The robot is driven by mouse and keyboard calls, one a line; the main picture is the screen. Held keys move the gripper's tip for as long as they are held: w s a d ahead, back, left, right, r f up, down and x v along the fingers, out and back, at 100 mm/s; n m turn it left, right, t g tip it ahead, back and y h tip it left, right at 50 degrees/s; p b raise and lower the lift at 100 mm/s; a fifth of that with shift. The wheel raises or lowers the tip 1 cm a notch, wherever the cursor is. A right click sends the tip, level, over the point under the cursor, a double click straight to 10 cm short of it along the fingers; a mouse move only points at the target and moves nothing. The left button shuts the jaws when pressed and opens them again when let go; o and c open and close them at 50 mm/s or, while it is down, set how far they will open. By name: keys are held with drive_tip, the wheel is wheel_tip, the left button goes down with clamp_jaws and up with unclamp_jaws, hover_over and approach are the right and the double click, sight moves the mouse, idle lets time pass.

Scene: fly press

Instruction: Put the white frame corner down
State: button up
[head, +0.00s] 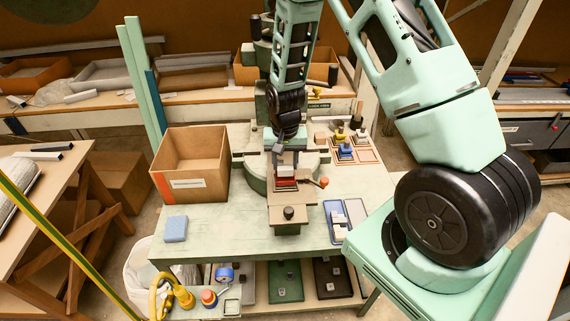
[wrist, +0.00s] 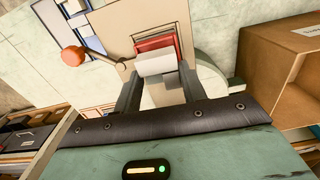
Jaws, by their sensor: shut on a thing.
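My gripper (wrist: 160,82) is shut on the white frame corner (wrist: 156,62), which shows as a pale block between the fingertips in the wrist view. Just beyond it is a red piece (wrist: 154,43) set in the tan plate (wrist: 115,25). In the head view my gripper (head: 286,160) is low over the press, right above the red piece (head: 286,184). The white corner is mostly hidden there by the gripper. Whether it touches the red piece is unclear.
An orange-knobbed lever (head: 323,182) sticks out right of the press. An open cardboard box (head: 190,170) stands to the left. A blue tray (head: 338,233) with white pieces and a sorting tray (head: 367,155) lie to the right. A blue block (head: 176,229) lies front left.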

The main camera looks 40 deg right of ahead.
drive_tip(key=shift+f, duration=1.1)
